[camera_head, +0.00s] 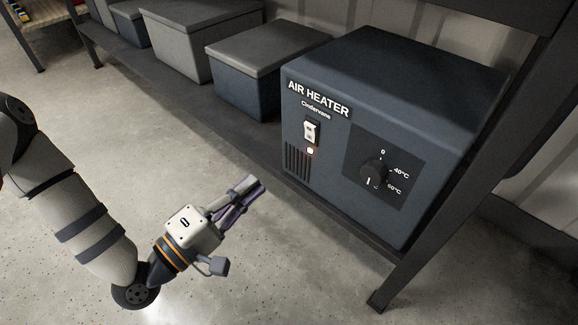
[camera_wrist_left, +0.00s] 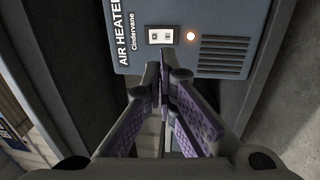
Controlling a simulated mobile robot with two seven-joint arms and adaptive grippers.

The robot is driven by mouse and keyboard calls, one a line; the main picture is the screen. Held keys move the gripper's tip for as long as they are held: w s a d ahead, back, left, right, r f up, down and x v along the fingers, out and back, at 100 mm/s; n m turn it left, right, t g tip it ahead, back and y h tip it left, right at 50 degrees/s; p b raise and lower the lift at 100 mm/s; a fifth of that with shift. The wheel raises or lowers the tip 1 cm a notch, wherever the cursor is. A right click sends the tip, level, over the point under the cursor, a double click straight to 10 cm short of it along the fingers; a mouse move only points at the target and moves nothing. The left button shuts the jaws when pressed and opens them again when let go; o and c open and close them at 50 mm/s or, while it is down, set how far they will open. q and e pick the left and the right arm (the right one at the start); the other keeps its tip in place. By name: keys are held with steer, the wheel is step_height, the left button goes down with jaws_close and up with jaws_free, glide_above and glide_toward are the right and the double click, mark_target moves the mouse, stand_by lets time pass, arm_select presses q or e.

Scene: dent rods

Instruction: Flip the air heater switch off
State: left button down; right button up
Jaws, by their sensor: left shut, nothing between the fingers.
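The air heater (camera_head: 330,140) is a dark blue box on a low shelf at the right in the head view. Its white rocker switch (camera_head: 311,131) sits on the front below the name label, with a lit orange lamp (camera_head: 310,151) just under it. In the left wrist view the switch (camera_wrist_left: 163,36) and the glowing lamp (camera_wrist_left: 190,36) show just beyond the fingertips. My left gripper (camera_head: 256,186) is shut and empty, in front of the heater, below and left of the switch in the head view. It appears apart from the switch. My right gripper is out of view.
A black dial (camera_head: 373,173) with temperature marks is on the heater's right front. A vent (camera_head: 297,162) lies below the switch. Lidded grey bins (camera_head: 245,90) stand on the shelf to the left. A dark shelf post (camera_head: 455,170) stands at the heater's right. The floor in front is clear.

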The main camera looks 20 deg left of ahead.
mark_target(309, 131)
arm_select(q)
steer(key=shift+w+a+r, duration=0.1)
steer(key=shift+a+r, duration=0.05)
steer(key=b+x, duration=0.3)
steer(key=x, duration=1)
steer(key=shift+w+r, duration=0.1)
steer(key=shift+w, duration=0.2)
steer(key=shift+w+r, duration=0.1)
steer(key=shift+w, duration=0.05)
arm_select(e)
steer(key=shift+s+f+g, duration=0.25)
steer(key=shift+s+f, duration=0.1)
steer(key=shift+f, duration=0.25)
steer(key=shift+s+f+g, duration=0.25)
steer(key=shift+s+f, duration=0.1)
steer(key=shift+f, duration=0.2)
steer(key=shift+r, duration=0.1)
